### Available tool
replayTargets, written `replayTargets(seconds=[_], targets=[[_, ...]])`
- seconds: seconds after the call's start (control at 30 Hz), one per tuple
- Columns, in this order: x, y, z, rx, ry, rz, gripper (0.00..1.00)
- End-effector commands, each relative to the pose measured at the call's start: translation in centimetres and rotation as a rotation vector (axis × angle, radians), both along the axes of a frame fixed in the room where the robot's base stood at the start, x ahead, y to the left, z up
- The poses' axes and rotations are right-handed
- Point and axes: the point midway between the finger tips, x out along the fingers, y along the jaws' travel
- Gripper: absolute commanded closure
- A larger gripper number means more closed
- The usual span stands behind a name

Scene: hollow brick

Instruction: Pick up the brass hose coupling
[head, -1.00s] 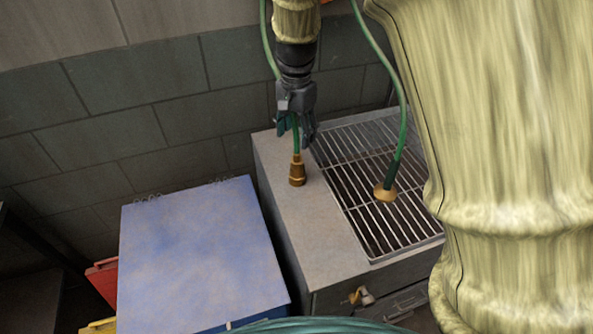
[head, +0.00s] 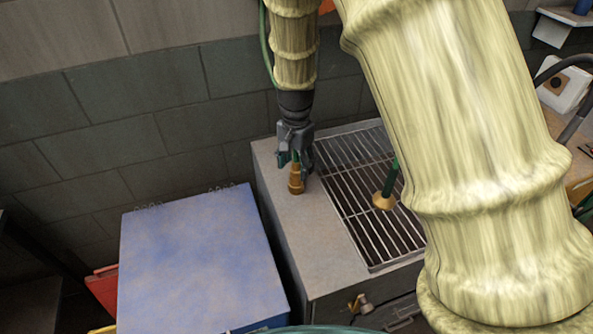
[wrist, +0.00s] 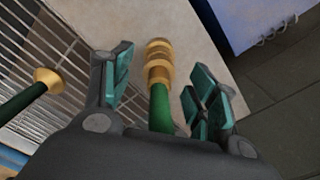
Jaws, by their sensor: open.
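The brass hose coupling (head: 296,181) stands on the grey counter top beside the metal grating, on the end of a green hose. In the wrist view the coupling (wrist: 158,62) and its green hose (wrist: 161,108) lie between the open fingers. My gripper (head: 296,160) is just above the coupling and around the hose, with its fingers apart. In the wrist view my gripper (wrist: 163,88) has teal pads on both sides, with gaps to the coupling. The coupling's upper part is partly hidden by the fingers in the head view.
A brass flared nozzle (head: 384,201) on a second green hose is over the grating (head: 362,225). A blue box (head: 195,262) stands left of the counter (head: 300,238). A tiled wall (head: 140,120) is behind. My arm covers much of the right.

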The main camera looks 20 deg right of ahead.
Motion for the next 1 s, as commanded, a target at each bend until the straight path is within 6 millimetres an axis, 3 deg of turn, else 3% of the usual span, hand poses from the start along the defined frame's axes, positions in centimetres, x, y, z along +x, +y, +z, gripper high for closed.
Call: replayTargets(seconds=[0.3, 0.67, 0.97, 1.0], targets=[[-0.2, -0.1, -3.0, 0.001, 0.001, -0.001, 0.41], [-0.1, -0.1, -3.6, 0.0, 0.0, -0.001, 0.41], [-0.1, -0.1, -3.6, 0.0, 0.0, -0.001, 0.92], [-0.1, -0.1, -3.6, 0.0, 0.0, -0.001, 0.94]])
